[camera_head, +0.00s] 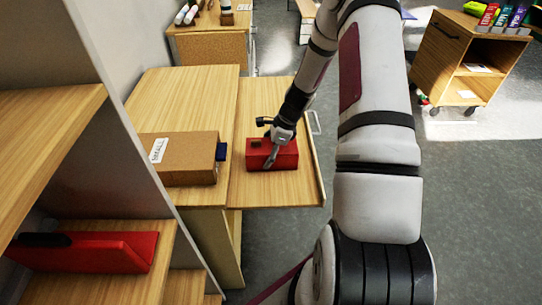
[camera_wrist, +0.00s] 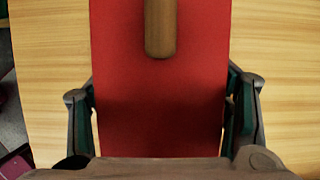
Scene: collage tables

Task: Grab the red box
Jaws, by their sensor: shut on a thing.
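The red box (camera_head: 287,160) lies on the lower, pulled-out wooden leaf of the table (camera_head: 262,105) in the head view. In the wrist view the red box (camera_wrist: 160,110) fills the middle, with a brown bar-like part (camera_wrist: 160,28) on its top face. My gripper (camera_head: 270,157) is over the box, pointing down. In the wrist view the fingers of my gripper (camera_wrist: 162,115) stand on both long sides of the box and are shut on it. The fingertips are partly hidden, and I cannot tell whether the box is clear of the wood.
A cardboard box (camera_head: 185,160) with a label lies on the table just left of the leaf. A shelf (camera_head: 75,280) at the left holds a red object (camera_head: 100,252). A wooden cart (camera_head: 465,60) stands at the back right. Grey floor (camera_head: 470,190) is free at the right.

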